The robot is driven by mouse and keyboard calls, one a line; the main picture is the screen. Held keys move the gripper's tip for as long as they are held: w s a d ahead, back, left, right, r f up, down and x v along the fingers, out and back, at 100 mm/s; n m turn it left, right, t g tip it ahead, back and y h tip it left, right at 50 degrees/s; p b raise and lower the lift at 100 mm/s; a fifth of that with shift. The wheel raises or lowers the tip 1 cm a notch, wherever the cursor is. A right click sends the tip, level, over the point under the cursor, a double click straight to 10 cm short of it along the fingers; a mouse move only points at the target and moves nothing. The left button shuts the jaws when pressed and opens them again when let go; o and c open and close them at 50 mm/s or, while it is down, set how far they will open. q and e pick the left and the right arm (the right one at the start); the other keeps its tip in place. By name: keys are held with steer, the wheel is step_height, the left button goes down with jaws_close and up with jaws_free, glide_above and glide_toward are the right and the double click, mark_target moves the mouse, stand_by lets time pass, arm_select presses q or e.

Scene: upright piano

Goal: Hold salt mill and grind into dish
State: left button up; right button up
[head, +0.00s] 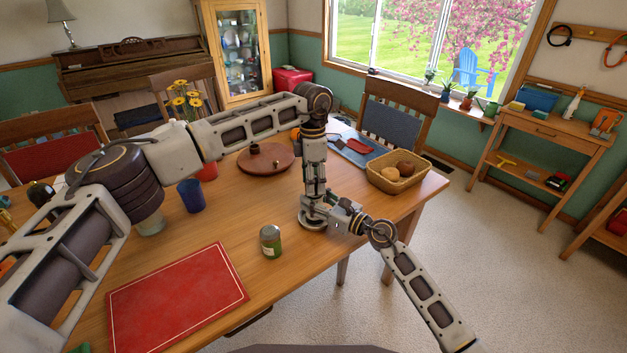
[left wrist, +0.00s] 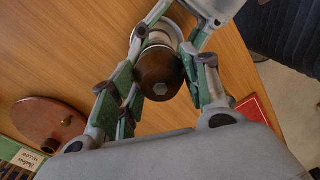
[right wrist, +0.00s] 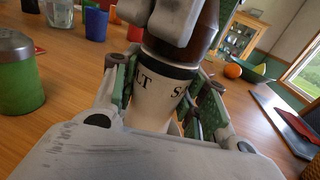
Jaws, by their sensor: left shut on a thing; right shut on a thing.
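The salt mill has a cream body (right wrist: 152,98) with black lettering and a dark brown top (left wrist: 158,68). My right gripper (head: 338,214) is shut around the cream body from the side. My left gripper (head: 313,192) comes down from above and is shut on the brown top; a metal nut shows on top in the left wrist view. A pale round rim (left wrist: 136,43) shows around the mill's lower end; I cannot tell for sure whether it is the dish.
A green jar with a grey lid (head: 270,241) stands near the mill, left of it. A red mat (head: 178,300) lies at the front. A round wooden board (head: 266,160), a bread basket (head: 404,184) and a blue cup (head: 191,196) stand around my arms.

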stand_by(0.4)
arm_select(q)
steer(key=o, duration=1)
steer(key=shift+r, duration=0.1)
steer(key=shift+w+a+r, duration=0.1)
steer(key=shift+r, duration=2.85)
steer(key=shift+w+r, duration=0.1)
steer(key=shift+r, duration=2.8)
arm_select(e)
steer(key=o, duration=1.3)
steer(key=shift+s+d, duration=0.1)
steer(key=shift+d, duration=0.05)
